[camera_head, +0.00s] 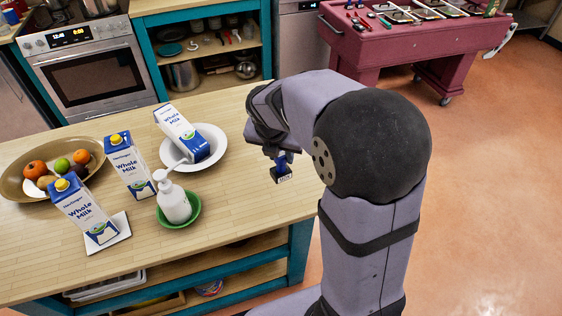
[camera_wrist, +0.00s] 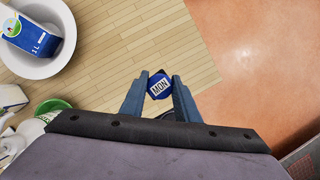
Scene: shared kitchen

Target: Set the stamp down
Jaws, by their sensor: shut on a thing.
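My gripper (camera_wrist: 159,100) is shut on a small blue stamp (camera_wrist: 159,86) that shows a white "MON" label in the wrist view. In the head view the stamp (camera_head: 284,178) hangs below my gripper (camera_head: 281,160), near the right edge of the wooden counter (camera_head: 235,235). In the wrist view the counter (camera_wrist: 140,35) lies beyond the stamp, and its edge with the orange floor runs just to the right. The stamp looks apart from the counter, though its exact height is hard to tell. My arm hides part of the counter's far right side.
A white bowl (camera_head: 215,150) holds a tilted milk carton (camera_head: 180,130). A white pump bottle (camera_head: 174,203) stands in a green dish (camera_head: 194,213). Two upright milk cartons and a fruit bowl (camera_head: 14,185) are at the left. The counter is clear between the green dish and the stamp.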

